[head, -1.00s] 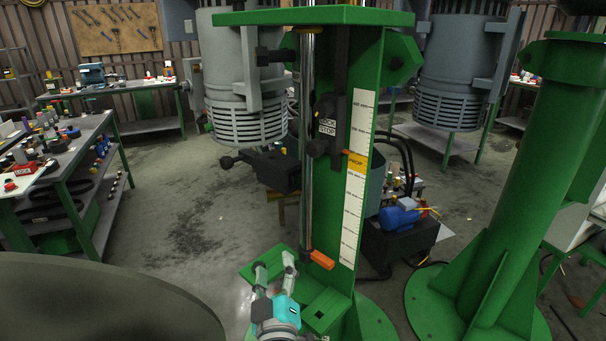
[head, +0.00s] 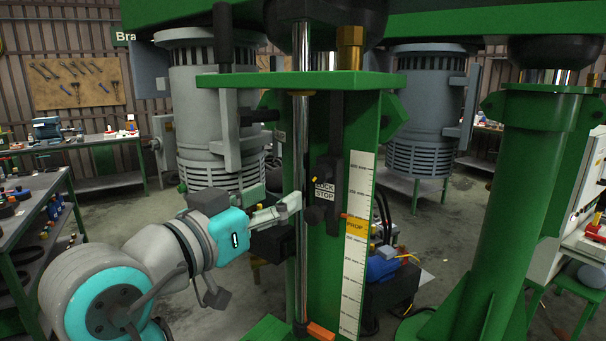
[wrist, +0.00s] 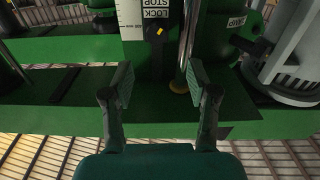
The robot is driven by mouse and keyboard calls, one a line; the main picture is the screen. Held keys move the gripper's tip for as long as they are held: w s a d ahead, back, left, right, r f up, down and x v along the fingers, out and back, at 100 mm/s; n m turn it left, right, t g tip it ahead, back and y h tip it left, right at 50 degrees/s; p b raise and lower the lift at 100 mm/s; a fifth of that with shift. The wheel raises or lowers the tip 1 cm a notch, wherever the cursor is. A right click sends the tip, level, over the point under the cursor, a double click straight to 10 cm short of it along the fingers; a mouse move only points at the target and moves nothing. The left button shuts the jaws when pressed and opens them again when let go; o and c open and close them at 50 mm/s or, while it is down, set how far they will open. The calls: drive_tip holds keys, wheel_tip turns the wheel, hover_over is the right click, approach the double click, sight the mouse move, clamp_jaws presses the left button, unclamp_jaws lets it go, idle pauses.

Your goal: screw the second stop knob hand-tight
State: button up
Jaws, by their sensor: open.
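A dark block with a LOCK STOP label (head: 325,190) sits on the green column beside a white scale. A black knob (head: 313,214) is on the block below the label. A dark knob with a yellow mark (wrist: 155,33) is near the label in the wrist view, where the label reads upside down. I cannot tell which knob is the second one, or how tight either is. My gripper (head: 274,204) is beside the polished rod (head: 301,140), left of the block. In the wrist view its two fingers (wrist: 160,83) are spread and empty, apart from the knob.
The green column (head: 365,130) stands behind the rod, with an orange tab (head: 320,331) near the rod's lower end. A grey motor (head: 205,110) hangs at left behind my arm. A second green post (head: 490,190) stands at right.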

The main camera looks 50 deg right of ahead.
sight(317, 174)
drive_tip(key=shift+m, duration=0.3)
drive_tip(key=d, duration=0.3)
drive_tip(key=w+d, duration=0.1)
drive_tip(key=d, duration=0.6)
drive_tip(key=shift+w+d+r, duration=0.2)
drive_tip(key=shift+d+r, duration=0.05)
drive_tip(key=shift+r, duration=0.05)
clamp_jaws()
